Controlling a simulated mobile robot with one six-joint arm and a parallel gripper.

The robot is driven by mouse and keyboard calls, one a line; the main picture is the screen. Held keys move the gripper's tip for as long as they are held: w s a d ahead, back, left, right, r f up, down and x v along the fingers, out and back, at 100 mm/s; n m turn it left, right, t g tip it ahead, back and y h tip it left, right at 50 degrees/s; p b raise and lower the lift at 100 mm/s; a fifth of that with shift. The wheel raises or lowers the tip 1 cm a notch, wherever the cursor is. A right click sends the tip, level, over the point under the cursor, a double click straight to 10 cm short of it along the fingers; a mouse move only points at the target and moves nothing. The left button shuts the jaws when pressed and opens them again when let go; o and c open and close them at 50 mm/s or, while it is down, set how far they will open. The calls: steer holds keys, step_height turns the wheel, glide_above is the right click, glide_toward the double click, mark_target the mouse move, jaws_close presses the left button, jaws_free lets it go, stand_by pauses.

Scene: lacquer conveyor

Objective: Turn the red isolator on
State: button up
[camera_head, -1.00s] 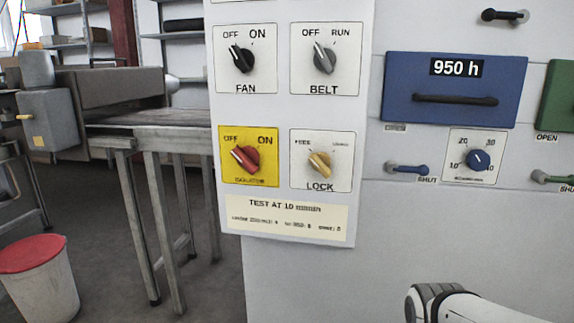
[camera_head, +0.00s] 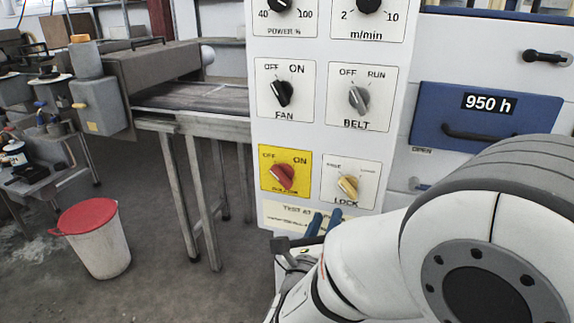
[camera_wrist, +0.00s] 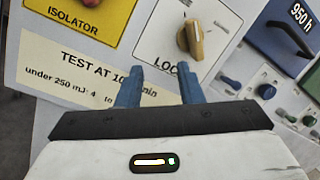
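The red isolator knob (camera_head: 283,177) sits on a yellow plate (camera_head: 301,184) at the lower left of the white control panel. Its pointer leans to the upper left, towards OFF. In the wrist view only the knob's lower edge (camera_wrist: 91,2) shows, at the top, above the word ISOLATOR. My gripper (camera_head: 325,221) is in front of the panel, below and to the right of the knob, over the "TEST AT" label. Its two blue fingers (camera_wrist: 160,88) are apart with nothing between them.
The yellow lock knob (camera_head: 348,186) is right of the isolator, close above my fingers in the wrist view. Fan (camera_head: 283,93) and belt (camera_head: 358,97) knobs are above. A blue drawer front (camera_head: 480,125) is to the right. A red-lidded bin (camera_head: 98,240) stands on the floor at left.

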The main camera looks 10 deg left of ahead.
mark_target(281, 182)
steer(key=s+a+r+n+y+p, duration=0.1)
steer(key=s+a+r+n+y, duration=0.15)
steer(key=a+n+y, duration=0.45)
steer(key=shift+t, duration=0.5)
steer(key=x, duration=0.2)
steer(key=a+x, duration=0.1)
steer(key=x, duration=0.4)
steer(key=shift+w+a, duration=0.15)
steer(key=shift+a, duration=0.35)
steer(key=shift+m, duration=0.3)
jaws_close()
